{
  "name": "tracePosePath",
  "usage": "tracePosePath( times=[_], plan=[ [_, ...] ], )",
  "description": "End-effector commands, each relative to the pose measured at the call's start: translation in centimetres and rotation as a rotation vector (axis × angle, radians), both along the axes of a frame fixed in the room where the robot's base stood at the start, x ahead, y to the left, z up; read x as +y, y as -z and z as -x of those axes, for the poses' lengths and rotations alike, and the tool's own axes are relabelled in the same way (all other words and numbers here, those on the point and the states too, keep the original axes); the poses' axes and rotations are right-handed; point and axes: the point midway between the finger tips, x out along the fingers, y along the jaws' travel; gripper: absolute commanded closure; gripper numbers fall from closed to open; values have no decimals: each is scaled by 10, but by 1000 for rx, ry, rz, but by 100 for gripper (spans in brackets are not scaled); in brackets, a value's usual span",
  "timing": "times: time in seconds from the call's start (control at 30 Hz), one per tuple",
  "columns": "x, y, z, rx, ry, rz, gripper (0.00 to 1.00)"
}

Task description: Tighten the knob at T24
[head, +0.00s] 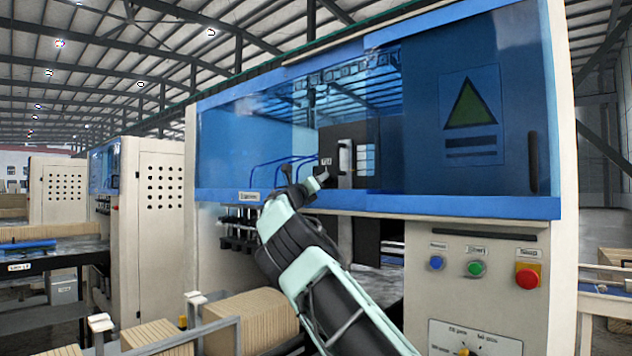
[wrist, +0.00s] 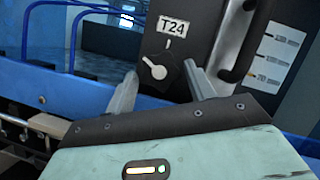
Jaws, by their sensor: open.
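The T24 knob (wrist: 155,69) is a light grey knob with a small lever on a dark panel (wrist: 199,22), just below a white T24 label (wrist: 173,26) in the wrist view. My gripper (wrist: 160,85) is open, with one finger to the left of the knob and one to its right. I cannot tell whether either finger touches it. In the head view my gripper (head: 308,186) reaches up to the dark panel (head: 343,148) behind the blue window, and the knob is hidden or too small to make out.
A black handle (wrist: 246,45) stands right of the knob. Blue hoses (wrist: 75,22) run at left. A blue rail (wrist: 45,82) crosses below. The machine front has blue, green and red buttons (head: 527,276). Kraft stacks (head: 250,318) lie below the arm.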

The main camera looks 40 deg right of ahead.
Motion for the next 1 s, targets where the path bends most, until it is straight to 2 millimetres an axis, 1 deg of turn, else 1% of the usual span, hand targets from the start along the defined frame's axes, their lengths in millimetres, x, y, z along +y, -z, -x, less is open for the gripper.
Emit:
tracePosePath(
  times=[0.07,0.2,0.47,0.63,0.77,1.0],
  plan=[
    [0,0,0,0,0,0,46],
    [0,0,0,0,0,0,78],
    [0,0,0,-13,0,-1,78],
    [0,-1,-1,-67,0,-5,78],
    [0,-2,-3,-145,0,-11,78],
    [1,-5,-5,-352,0,-27,78]
  ],
)
